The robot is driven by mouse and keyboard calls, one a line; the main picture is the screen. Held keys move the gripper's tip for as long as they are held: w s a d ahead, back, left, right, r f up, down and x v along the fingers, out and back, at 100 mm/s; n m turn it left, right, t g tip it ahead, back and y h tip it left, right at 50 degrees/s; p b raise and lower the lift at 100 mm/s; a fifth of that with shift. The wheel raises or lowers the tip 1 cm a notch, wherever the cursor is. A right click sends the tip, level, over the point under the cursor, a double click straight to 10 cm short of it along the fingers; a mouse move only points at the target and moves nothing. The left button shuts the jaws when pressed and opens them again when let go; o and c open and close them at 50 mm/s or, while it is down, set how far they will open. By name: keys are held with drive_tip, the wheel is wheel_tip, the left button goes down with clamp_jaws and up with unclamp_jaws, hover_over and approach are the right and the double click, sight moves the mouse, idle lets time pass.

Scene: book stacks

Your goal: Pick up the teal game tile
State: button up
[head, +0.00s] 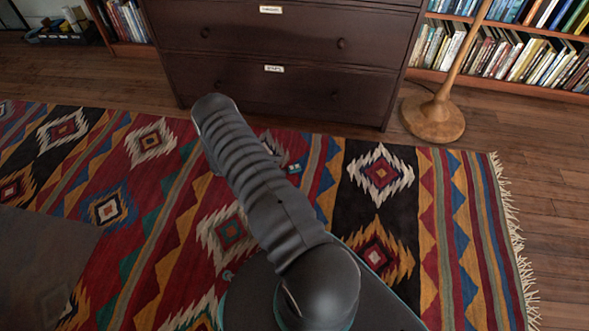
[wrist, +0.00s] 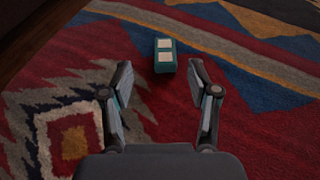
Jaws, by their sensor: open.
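The teal game tile (wrist: 165,63) lies on the patterned rug. It is a small block with two pale squares on its top. In the wrist view it sits just beyond my gripper (wrist: 161,80), close to the line between the fingertips and nearer the right one. My gripper is open and empty, with a finger on each side. In the head view the tile (head: 294,168) is a small teal spot on the rug, right of my arm. My gripper's fingers are hidden there behind my arm.
The rug (head: 320,150) covers much of the wooden floor. A dark chest of drawers (head: 290,60) stands just behind it. A wooden lamp base (head: 433,118) stands to the right, with bookshelves (head: 500,55) behind. The rug around the tile looks clear.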

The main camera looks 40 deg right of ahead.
sight(294, 167)
drive_tip(key=shift+s+a+f+x, duration=0.1)
drive_tip(key=shift+s+x, duration=0.05)
drive_tip(key=shift+x, duration=1.4)
drive_tip(key=shift+s+a+f+x, duration=0.1)
drive_tip(key=shift+x, duration=1.45)
drive_tip(key=c, duration=0.9)
